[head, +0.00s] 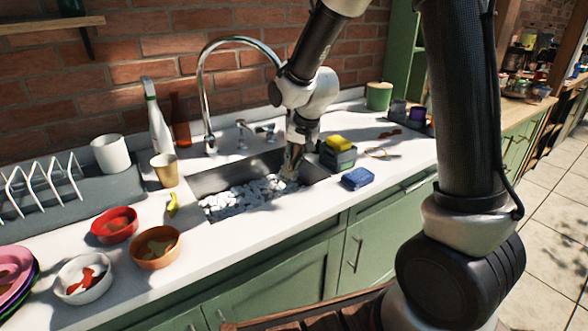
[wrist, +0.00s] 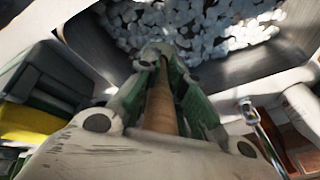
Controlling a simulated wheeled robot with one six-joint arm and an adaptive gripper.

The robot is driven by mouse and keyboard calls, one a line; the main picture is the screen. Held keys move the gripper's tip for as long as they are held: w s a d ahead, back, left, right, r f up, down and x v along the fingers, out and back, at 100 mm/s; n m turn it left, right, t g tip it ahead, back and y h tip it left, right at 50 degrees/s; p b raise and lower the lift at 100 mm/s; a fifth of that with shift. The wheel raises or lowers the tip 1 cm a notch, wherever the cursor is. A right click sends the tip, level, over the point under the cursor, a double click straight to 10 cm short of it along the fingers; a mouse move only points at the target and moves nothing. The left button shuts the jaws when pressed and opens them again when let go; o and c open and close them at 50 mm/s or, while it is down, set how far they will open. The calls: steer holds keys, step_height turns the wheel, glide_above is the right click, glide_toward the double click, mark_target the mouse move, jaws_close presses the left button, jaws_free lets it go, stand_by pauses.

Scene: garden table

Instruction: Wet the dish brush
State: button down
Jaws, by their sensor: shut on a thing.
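My gripper (head: 291,166) points down into the right end of the sink (head: 232,178). In the wrist view my gripper (wrist: 158,60) is shut on a brown wooden handle (wrist: 160,105), which I take to be the dish brush. The brush head is hidden below the fingers. White, foam-like or pebble-like lumps (head: 240,199) cover the sink bottom, and they also show in the wrist view (wrist: 200,25). Whether the brush touches them I cannot tell. A tall chrome faucet (head: 203,75) arches behind the sink; I see no clear water stream.
Left are a tan cup (head: 165,170), bottles (head: 158,125), a red bowl (head: 114,225), an orange bowl (head: 155,248) and a dish rack (head: 45,188).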

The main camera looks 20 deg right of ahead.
step_height(320, 180, up, 8)
steer(key=shift+r, duration=0.1)
stand_by(0.4)
steer(key=shift+s, duration=0.1)
stand_by(0.4)
